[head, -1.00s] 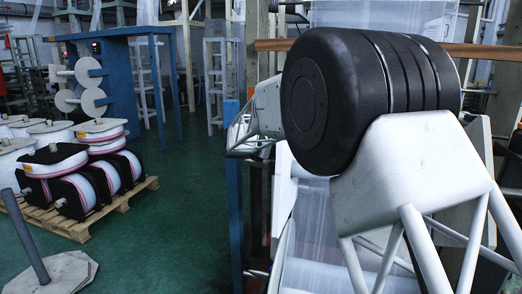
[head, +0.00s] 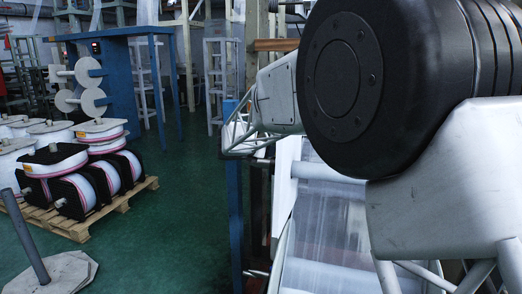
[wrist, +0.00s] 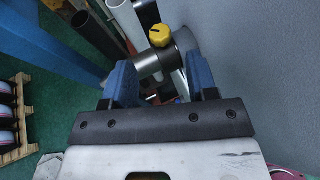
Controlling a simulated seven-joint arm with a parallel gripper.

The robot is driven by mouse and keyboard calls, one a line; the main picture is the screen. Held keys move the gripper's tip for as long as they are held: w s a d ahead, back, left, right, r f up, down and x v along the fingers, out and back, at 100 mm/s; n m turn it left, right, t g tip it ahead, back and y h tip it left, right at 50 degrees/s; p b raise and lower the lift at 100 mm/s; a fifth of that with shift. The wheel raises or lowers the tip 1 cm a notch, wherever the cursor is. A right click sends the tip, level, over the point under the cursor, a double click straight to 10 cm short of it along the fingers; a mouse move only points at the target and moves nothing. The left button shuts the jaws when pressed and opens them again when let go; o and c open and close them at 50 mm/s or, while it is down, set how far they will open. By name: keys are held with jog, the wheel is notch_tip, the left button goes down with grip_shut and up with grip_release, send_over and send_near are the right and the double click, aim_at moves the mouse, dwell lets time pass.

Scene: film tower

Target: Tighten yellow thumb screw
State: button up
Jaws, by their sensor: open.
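The yellow thumb screw (wrist: 159,36) shows in the wrist view, on top of a grey metal collar (wrist: 182,42) at the upper middle. My gripper (wrist: 162,72) is open, with one blue finger at the left and one at the right. The screw appears just beyond the fingertips, between their lines, and the fingers are not closed on it. A metal cylinder (wrist: 148,62) shows between the fingers. In the head view my arm hides the area around the gripper, and I cannot make out the screw there.
A blue post (head: 236,200) stands beside the machine, and a blue beam (wrist: 50,38) runs at the left of the wrist view. A grey wall surface (wrist: 260,60) is close on the right. Wrapped rolls on a pallet (head: 118,203) stand at the left; green floor is clear between.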

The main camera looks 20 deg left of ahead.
jog(key=shift+v, duration=1)
jog(key=shift+f, duration=0.1)
jog(key=shift+w+d+f+t+h, duration=0.1)
jog(key=shift+w+f+t+h, duration=0.1)
jog(key=shift+f+t, duration=0.45)
jog(key=shift+w+d+f+t+h, duration=0.1)
jog(key=shift+w+f+t+h, duration=0.15)
jog(key=shift+f+t, duration=0.4)
jog(key=shift+w+d+f+t+h, duration=0.15)
jog(key=shift+f+t, duration=0.25)
jog(key=shift+t, duration=0.5)
jog(key=shift+w+a, duration=0.1)
jog(key=shift+x, duration=3.9)
jog(key=shift+c, duration=0.3)
jog(key=c, duration=0.8)
